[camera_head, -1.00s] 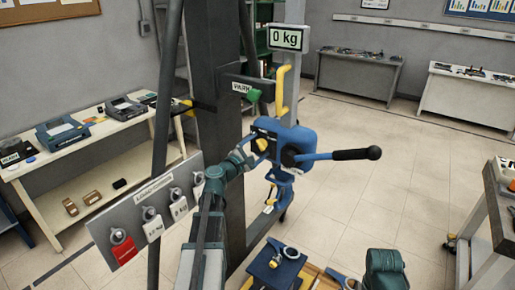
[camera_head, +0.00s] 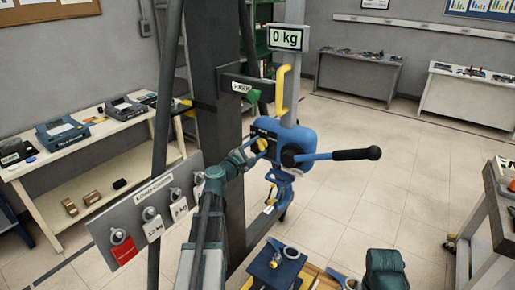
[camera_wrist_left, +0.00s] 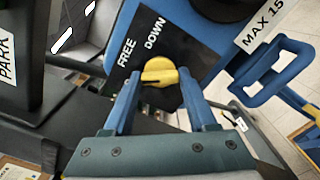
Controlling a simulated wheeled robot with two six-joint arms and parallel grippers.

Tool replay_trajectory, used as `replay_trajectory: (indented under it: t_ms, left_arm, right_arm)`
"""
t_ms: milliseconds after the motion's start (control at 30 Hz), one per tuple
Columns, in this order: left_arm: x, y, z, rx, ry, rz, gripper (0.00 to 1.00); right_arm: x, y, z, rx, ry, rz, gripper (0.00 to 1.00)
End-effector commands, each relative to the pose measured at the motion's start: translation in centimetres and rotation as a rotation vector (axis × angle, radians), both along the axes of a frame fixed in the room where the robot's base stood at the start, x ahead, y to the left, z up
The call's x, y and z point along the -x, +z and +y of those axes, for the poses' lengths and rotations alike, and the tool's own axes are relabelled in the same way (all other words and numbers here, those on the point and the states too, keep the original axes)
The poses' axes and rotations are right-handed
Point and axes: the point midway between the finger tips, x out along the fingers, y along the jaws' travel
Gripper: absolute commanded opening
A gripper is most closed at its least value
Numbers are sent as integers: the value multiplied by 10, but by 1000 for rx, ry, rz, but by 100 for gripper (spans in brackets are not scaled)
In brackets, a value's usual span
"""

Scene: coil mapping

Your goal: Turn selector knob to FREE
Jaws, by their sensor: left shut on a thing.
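The yellow selector knob (camera_wrist_left: 159,72) sits on a black plate (camera_wrist_left: 195,48) with the labels FREE and DOWN, on the blue hoist body (camera_head: 298,136). My left gripper (camera_wrist_left: 158,76) is shut on the knob, with one blue finger on each side of it. In the head view the knob (camera_head: 262,144) shows at the tip of my left gripper (camera_head: 256,147). The exact label the knob points to is hard to tell.
A blue lever with a black grip (camera_head: 355,154) sticks out right of the hoist. A grey post (camera_head: 216,120) with a PARK bracket (camera_head: 242,87) stands left of it. A panel with hanging tags (camera_head: 150,222) is at lower left. A display (camera_head: 288,38) reads 0 kg.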

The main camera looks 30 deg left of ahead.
Motion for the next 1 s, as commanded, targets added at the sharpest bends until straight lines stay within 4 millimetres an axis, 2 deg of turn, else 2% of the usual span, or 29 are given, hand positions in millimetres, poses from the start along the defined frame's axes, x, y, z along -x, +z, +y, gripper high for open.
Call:
replay_trajectory:
  t_ms: [600, 1000]
  left_arm:
    - [1, 0, 0, -457, -1, -34, 2]
    - [1, 0, 0, -606, -1, -46, 2]
  right_arm:
    - [0, 0, 0, 0, 0, 0, 50]
    - [0, 0, 0, 0, 0, 0, 50]
